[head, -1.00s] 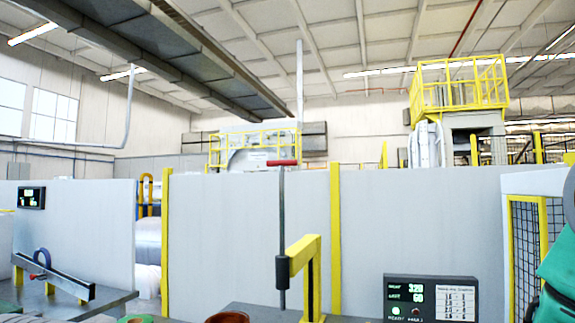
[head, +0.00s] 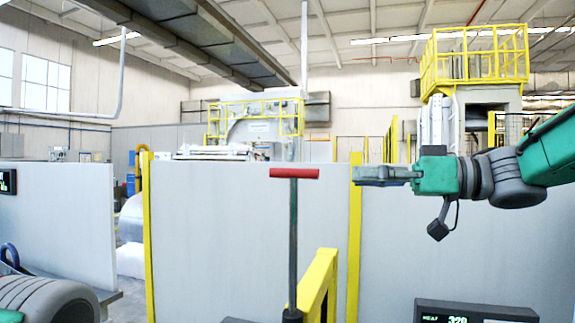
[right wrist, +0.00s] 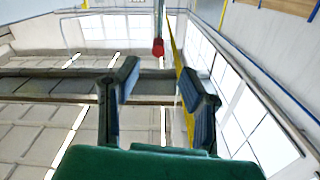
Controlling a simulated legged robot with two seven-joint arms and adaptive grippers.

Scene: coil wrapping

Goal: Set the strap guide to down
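The strap guide appears as a grey upright rod with a red T-handle (head: 294,173) on top, standing tall beside a yellow bracket (head: 318,280). The handle is well above the bracket, so the rod is raised. My right gripper (head: 358,174) points left, level with the handle and to its right, with a gap between them. In the right wrist view the right gripper (right wrist: 160,75) is open and empty, and the handle's red end (right wrist: 158,47) shows beyond its fingertips.
A dark display panel (head: 470,312) is at the bottom right, below my right arm. Grey partition panels (head: 220,230) with yellow posts stand behind the rod. The space around the handle looks clear.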

